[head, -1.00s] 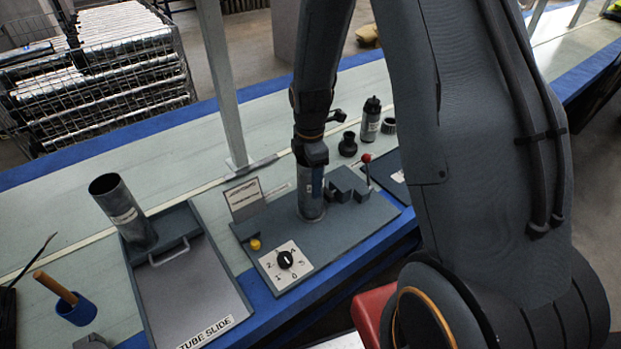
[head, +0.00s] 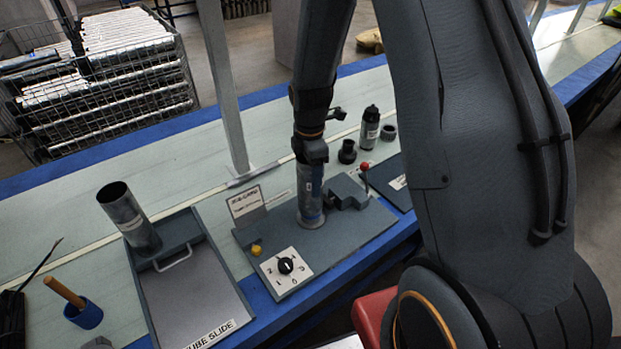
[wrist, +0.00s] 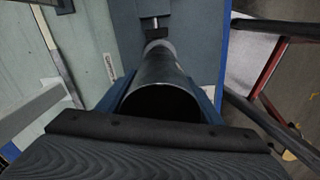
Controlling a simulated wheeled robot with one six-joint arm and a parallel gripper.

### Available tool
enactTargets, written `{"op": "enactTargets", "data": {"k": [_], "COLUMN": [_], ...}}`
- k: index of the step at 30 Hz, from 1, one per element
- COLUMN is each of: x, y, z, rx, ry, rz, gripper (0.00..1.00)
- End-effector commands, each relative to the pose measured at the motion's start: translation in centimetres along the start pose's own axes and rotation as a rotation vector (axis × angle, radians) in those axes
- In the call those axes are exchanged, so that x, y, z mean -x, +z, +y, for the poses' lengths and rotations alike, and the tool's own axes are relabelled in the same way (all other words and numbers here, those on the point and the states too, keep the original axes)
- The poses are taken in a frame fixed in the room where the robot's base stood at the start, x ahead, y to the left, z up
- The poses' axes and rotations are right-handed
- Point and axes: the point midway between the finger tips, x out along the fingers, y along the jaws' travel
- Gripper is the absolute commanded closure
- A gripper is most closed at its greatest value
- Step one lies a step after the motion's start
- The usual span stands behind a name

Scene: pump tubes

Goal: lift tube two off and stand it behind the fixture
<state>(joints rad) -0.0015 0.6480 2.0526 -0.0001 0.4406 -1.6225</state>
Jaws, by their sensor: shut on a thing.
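A grey metal tube (head: 312,205) stands upright on the dark fixture plate (head: 345,240). My gripper (head: 311,172) is shut on its upper part from above. In the wrist view the tube's open mouth (wrist: 165,100) lies between the two blue fingers of my gripper (wrist: 163,90). The tube's foot still appears to meet the plate; I cannot tell whether there is a small gap. Its number cannot be read. A second tube (head: 130,217) with a pale label stands tilted at the back of the tube slide (head: 195,290).
The fixture carries a dial (head: 286,265), a yellow button (head: 256,250), a sign (head: 246,202), a grey block (head: 347,190) and a red-knobbed lever (head: 364,170). A bottle (head: 370,128) and black fittings (head: 347,152) stand behind right. A metal post (head: 228,100) rises behind the fixture. Bench (head: 190,150) behind left is clear.

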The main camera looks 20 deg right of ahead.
Motion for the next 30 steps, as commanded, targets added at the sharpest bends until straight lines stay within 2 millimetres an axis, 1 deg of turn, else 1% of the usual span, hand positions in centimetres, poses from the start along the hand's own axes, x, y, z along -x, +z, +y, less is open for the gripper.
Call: {"op": "enactTargets", "data": {"k": [1, 30], "x": [0.4, 4.8], "y": [0.0, 0.0], "z": [0.0, 0.0], "rx": [0.0, 0.0], "ry": [0.001, 0.0], "rz": [0.0, 0.0], "gripper": [0.73, 0.73]}}
